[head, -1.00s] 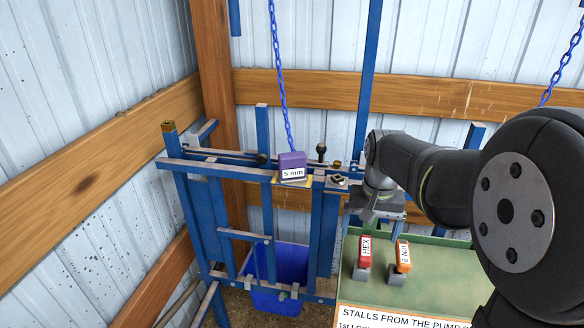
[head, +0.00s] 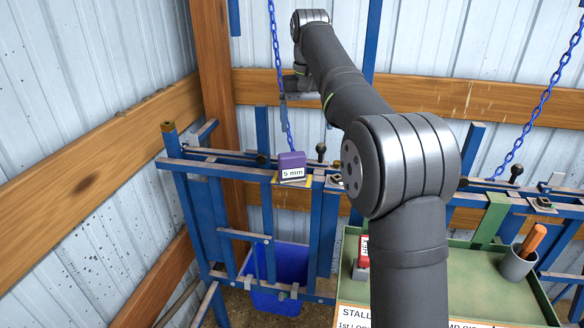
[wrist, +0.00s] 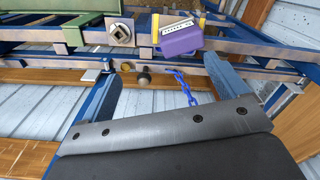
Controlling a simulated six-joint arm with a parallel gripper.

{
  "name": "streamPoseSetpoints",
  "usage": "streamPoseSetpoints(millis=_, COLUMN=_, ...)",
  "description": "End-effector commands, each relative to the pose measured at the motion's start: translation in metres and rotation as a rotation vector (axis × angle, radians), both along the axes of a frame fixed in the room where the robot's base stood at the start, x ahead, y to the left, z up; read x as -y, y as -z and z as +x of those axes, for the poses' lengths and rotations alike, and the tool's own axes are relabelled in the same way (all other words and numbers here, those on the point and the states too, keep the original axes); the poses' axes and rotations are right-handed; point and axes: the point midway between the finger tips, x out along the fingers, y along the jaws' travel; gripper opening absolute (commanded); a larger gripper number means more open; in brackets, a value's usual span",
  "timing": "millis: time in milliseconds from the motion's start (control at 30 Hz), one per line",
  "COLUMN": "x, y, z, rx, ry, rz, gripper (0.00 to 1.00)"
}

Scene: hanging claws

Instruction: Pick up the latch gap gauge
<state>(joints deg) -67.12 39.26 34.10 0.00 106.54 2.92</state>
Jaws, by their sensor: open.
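The latch gap gauge appears to be the purple block (head: 291,160) with a white "5 mm" label, sitting on a yellow-marked plate on top of the blue frame. In the wrist view the purple gauge (wrist: 181,41) shows upside down near the top, beyond the fingertips. My gripper (head: 288,100) is above and behind the gauge in the head view, near the hanging chain. In the wrist view my gripper (wrist: 168,64) has its two fingers wide apart with nothing held between them. It is apart from the gauge.
A blue chain (head: 275,50) hangs close behind the gauge. The blue frame (head: 200,215) has rails, knobs and a square fitting (head: 336,181) right of the gauge. A green tray (head: 480,260) holds a partly hidden red block (head: 361,252) and a cup (head: 517,263) with an orange handle.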

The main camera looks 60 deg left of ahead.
Motion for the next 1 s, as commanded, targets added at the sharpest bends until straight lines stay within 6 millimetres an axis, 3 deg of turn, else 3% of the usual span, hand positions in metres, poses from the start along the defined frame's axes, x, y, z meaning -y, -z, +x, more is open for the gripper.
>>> streamPoseSetpoints(millis=200, x=-0.023, y=-0.028, z=-0.022, rx=0.001, ry=-0.063, rz=0.003, gripper=0.91)
streamPoseSetpoints(millis=367, x=-0.026, y=-0.032, z=-0.027, rx=0.001, ry=-0.077, rz=0.001, gripper=0.91)
streamPoseSetpoints(millis=667, x=-0.025, y=0.003, z=-0.027, rx=-0.002, ry=-0.077, rz=-0.005, gripper=0.91)
streamPoseSetpoints(millis=1000, x=-0.025, y=0.062, z=-0.027, rx=0.0, ry=-0.076, rz=-0.003, gripper=0.91)
